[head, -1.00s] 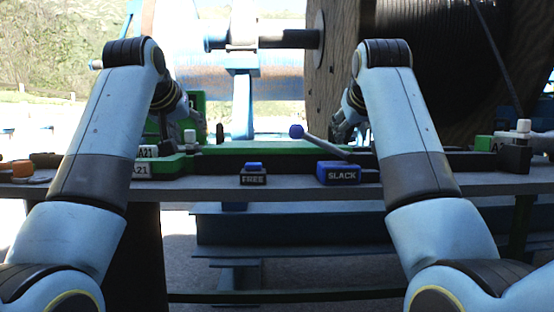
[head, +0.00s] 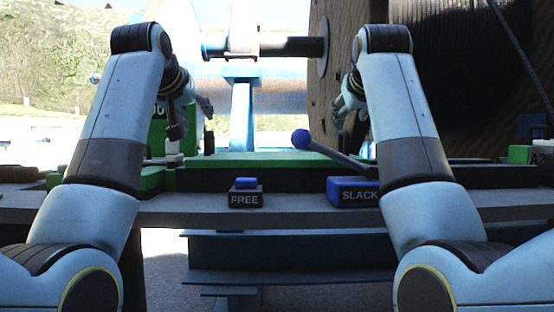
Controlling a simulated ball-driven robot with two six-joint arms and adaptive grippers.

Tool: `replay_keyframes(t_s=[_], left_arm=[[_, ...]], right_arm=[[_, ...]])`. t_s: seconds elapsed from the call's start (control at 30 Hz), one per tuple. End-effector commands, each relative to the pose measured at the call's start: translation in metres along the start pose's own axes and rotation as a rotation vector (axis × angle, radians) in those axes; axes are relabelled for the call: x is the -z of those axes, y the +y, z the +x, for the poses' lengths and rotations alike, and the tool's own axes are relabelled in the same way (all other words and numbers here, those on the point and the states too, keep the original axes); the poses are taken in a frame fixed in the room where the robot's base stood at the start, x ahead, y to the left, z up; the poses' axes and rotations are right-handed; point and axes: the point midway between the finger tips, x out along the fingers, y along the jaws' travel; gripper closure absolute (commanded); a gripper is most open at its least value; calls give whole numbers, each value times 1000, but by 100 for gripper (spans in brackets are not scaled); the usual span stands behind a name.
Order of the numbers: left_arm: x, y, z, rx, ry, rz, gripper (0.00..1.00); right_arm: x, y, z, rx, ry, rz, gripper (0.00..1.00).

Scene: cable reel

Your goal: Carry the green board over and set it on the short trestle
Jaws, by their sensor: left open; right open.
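A long green board (head: 265,158) lies flat along the far side of the grey bench, between my two arms. Its ends are partly hidden behind other things and my arms. My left gripper (head: 194,120) is open and empty, above and behind the board's left part. My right gripper (head: 345,112) is open and empty, above and behind its right part, partly hidden by my own arm. Neither gripper touches the board as far as I can see. I cannot pick out the short trestle for sure.
On the bench (head: 290,212) stand a FREE block (head: 246,196), a SLACK block (head: 352,192) and a blue-knobbed lever (head: 302,139). A large wooden cable reel (head: 450,60) rises behind at right. A blue beam (head: 290,250) runs below the bench.

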Motion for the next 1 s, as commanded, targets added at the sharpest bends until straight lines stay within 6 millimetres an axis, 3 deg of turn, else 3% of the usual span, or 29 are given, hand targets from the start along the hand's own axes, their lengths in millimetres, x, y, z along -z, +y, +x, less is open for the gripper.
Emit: replay_keyframes(t_s=[0.17,0.6,0.8,1.0], left_arm=[[0,0,14,1,-2,1,56],[0,0,89,1,-3,1,56],[0,0,105,0,-1,0,56],[0,0,108,0,0,0,56]], right_arm=[[0,0,14,-1,-3,-2,56],[0,0,89,0,-3,-2,56],[0,0,105,0,-2,-1,56],[0,0,108,0,0,0,56]])
